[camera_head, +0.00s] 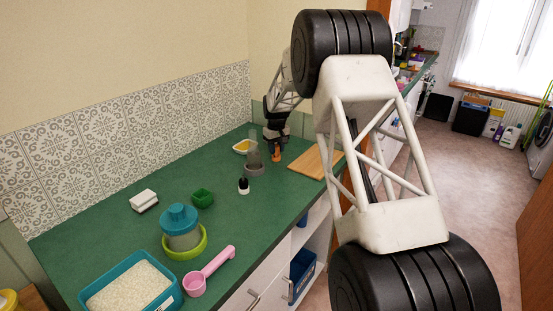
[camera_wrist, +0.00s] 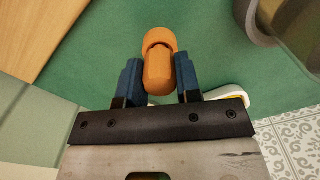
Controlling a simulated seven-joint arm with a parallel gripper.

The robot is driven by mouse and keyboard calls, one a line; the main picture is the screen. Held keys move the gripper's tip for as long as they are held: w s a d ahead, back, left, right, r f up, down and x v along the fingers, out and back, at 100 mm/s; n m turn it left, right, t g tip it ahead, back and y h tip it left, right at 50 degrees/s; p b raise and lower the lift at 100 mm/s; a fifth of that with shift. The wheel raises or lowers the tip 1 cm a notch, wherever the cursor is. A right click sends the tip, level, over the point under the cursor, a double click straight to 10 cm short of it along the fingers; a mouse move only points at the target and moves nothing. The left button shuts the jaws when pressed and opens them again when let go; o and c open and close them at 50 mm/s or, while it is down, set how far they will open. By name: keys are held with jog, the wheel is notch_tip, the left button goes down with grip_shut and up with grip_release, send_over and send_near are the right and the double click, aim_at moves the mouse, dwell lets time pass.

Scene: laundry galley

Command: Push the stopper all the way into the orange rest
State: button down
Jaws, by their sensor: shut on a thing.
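My gripper (camera_wrist: 160,85) has its two blue fingers closed on the orange stopper (camera_wrist: 158,75), a rounded capsule shape. The orange rest (camera_wrist: 159,37) lies just beyond the stopper's far end in the wrist view. A dark curved gap shows at the rest's mouth, and the stopper's end overlaps that mouth. I cannot tell how deep the stopper sits. In the head view my gripper (camera_head: 275,145) is small, at the far end of the green counter. An orange patch (camera_head: 276,153) shows under it, and stopper and rest cannot be told apart there.
A grey-based clear container (camera_head: 254,168) stands close left of my gripper, with a yellow-rimmed dish (camera_head: 241,147) behind it. A wooden board (camera_head: 312,162) lies to the right.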

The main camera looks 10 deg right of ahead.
jog(key=shift+f, duration=0.3)
jog(key=c, duration=0.7)
grip_release()
jog(key=shift+c, duration=0.2)
jog(key=shift+c, duration=1.4)
jog(key=shift+r, duration=3.45)
jog(key=shift+r, duration=0.1)
